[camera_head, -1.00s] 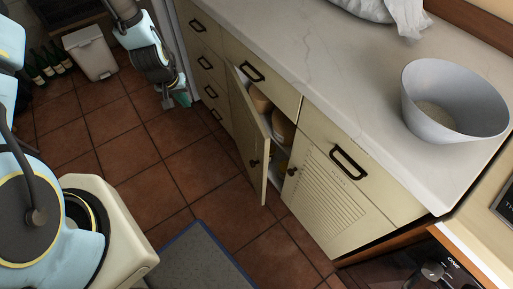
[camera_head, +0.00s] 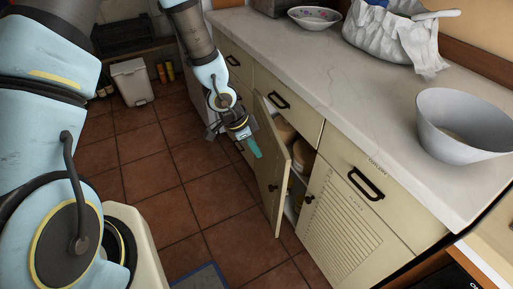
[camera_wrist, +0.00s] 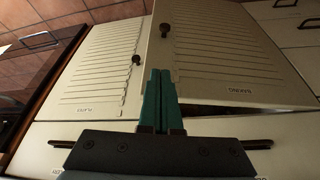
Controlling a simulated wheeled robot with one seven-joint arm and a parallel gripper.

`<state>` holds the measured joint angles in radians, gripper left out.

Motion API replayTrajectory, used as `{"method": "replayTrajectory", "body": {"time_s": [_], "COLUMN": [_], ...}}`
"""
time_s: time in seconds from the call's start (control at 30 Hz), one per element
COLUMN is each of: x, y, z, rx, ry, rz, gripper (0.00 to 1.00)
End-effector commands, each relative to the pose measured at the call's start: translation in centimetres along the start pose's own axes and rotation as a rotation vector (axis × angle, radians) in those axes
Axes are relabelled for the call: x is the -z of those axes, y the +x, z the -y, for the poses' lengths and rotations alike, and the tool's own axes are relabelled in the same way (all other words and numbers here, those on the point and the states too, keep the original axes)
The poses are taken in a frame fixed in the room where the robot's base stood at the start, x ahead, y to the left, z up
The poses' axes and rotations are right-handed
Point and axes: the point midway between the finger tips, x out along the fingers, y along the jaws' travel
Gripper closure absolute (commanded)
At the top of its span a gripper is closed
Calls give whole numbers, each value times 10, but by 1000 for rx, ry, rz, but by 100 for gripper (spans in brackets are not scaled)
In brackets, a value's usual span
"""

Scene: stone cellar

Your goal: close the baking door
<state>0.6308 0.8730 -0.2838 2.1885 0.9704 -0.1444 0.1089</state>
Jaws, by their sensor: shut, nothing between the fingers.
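The baking door (camera_head: 271,178) is a cream cabinet door with a dark knob, standing ajar in the head view. Jars or bowls (camera_head: 299,150) show on shelves in the gap behind it. In the wrist view, the slatted door marked "BAKING" (camera_wrist: 225,55) is right of the fingers, with its label upside down. My gripper (camera_head: 256,153) has teal fingers, pressed together and empty. In the head view it hangs just left of the door's outer face; contact cannot be told. In the wrist view its fingertips (camera_wrist: 159,72) are near the door's near-left edge.
The neighbouring slatted door (camera_head: 337,228) is shut, with a drawer (camera_head: 350,170) above it. The counter (camera_head: 340,110) holds a grey bowl (camera_head: 455,140), a white bag (camera_head: 390,40) and a patterned bowl (camera_head: 314,18). A bin (camera_head: 132,82) stands farther back. The tiled floor (camera_head: 150,190) left of the cabinets is mostly clear.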

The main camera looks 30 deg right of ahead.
Motion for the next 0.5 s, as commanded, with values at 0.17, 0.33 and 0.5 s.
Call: {"method": "replayTrajectory", "body": {"time_s": [0.17, 0.33, 0.5], "x": [0, 8, 28], "y": [40, 64, 72], "z": [-2, 0, 0], "rx": [-4, 0, 1], "ry": [4, 4, 1], "rz": [3, -1, 0], "gripper": [100, 100, 100]}}
